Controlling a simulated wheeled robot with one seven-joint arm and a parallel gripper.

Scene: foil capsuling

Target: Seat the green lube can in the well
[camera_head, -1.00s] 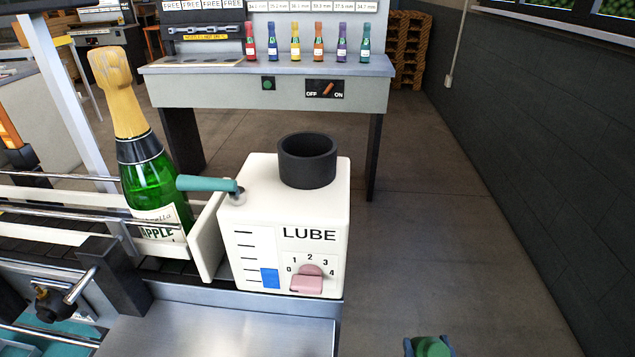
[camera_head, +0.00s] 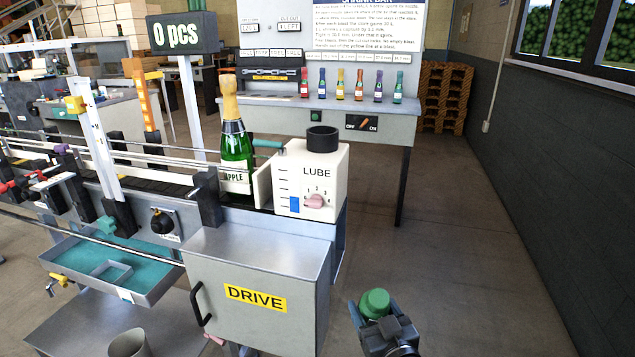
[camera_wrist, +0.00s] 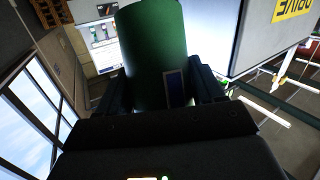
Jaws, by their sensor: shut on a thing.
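The green lube can (camera_head: 375,302) is in my gripper (camera_head: 378,318), low at the front right of the head view and beside the drive cabinet. My gripper is shut on it; in the wrist view the can (camera_wrist: 150,50) fills the top middle between the two dark fingers. The well is the black round collar (camera_head: 323,138) on top of the white LUBE box (camera_head: 311,182). The collar looks unoccupied, though its inside is dark. The can is to the right of the box and nearer to me, apart from it.
A green bottle (camera_head: 236,150) stands on the conveyor just left of the LUBE box. The grey DRIVE cabinet (camera_head: 258,270) is in front of the box. A bench (camera_head: 330,120) with several small coloured bottles stands behind. The floor to the right is clear.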

